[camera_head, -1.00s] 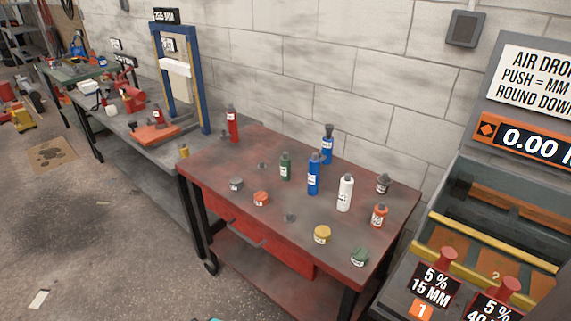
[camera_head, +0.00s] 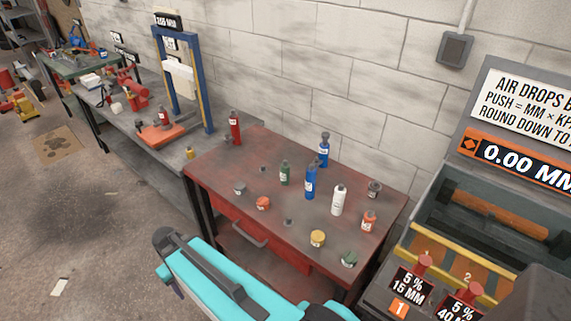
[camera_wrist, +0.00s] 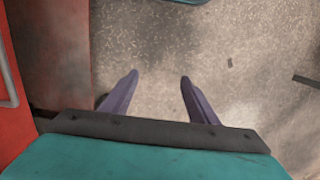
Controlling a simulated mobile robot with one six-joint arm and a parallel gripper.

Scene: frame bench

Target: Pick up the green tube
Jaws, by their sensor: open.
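The green tube (camera_head: 285,173) stands upright on the red-topped workbench (camera_head: 225,163), left of a tall blue bottle (camera_head: 310,181). It is not in the wrist view. My gripper (camera_wrist: 159,76) is open and empty in the wrist view, its two purple fingers apart over the concrete floor. In the head view my teal arm reaches in from the bottom, in front of the bench and well short of the tube.
Also on the bench are another blue bottle (camera_head: 323,151), a white bottle (camera_head: 338,201), a red bottle (camera_head: 235,127), a yellow jar (camera_head: 317,238), a low green jar (camera_head: 349,258) and orange jars. A panelled machine (camera_head: 480,230) stands right; a wall is behind.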

